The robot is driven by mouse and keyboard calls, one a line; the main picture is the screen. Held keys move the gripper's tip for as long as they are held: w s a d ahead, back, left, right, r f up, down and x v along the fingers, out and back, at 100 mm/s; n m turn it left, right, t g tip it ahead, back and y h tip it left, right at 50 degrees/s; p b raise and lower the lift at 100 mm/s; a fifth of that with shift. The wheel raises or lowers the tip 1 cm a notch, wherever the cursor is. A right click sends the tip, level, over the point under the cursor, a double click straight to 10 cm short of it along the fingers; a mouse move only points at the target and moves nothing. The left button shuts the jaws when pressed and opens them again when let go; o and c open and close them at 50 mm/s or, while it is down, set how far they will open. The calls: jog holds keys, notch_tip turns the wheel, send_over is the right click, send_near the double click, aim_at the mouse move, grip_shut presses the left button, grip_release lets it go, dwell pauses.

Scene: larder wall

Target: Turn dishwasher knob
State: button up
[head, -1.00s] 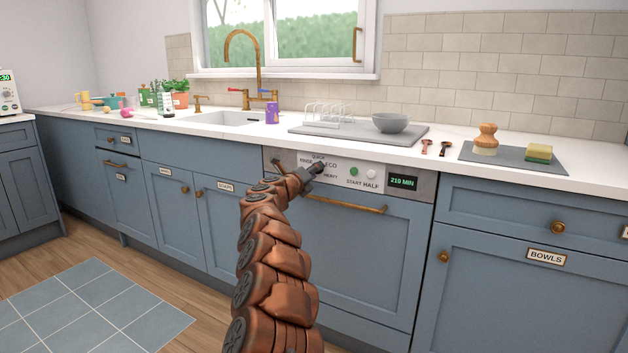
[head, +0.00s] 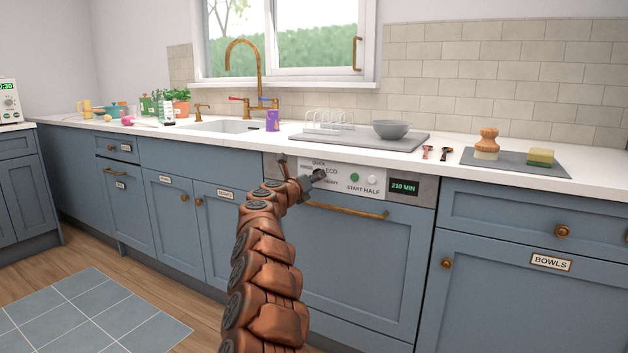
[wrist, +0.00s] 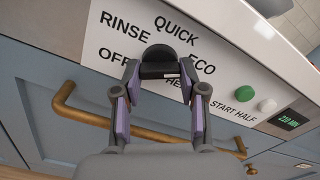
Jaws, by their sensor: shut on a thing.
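The dishwasher (head: 360,250) has a blue front, a brass bar handle and a pale control panel (head: 408,172). In the wrist view the black knob (wrist: 160,53) sits among the labels RINSE, QUICK, ECO and OFF, with another label partly hidden by my gripper. My gripper (wrist: 160,72) has its two fingers shut on the knob's sides. Its pointer direction is not clear. In the head view my gripper (head: 316,177) is at the panel and covers most of the knob. A green button and a white button sit to the right; the display (head: 404,187) reads 210 MIN.
The brass handle (head: 346,210) runs just below the panel. The white counter above holds a grey drying mat with a bowl (head: 391,130), two small spoons, and a brush and sponge (head: 541,157) on a grey mat. The floor at left is clear.

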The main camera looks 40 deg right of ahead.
jog(key=shift+f, duration=0.1)
jog(key=o, duration=1.1)
jog(key=shift+o, duration=0.2)
jog(key=shift+a, duration=0.15)
jog(key=v, duration=1.1)
jog(key=shift+s+a, duration=0.15)
jog(key=shift+a, duration=0.2)
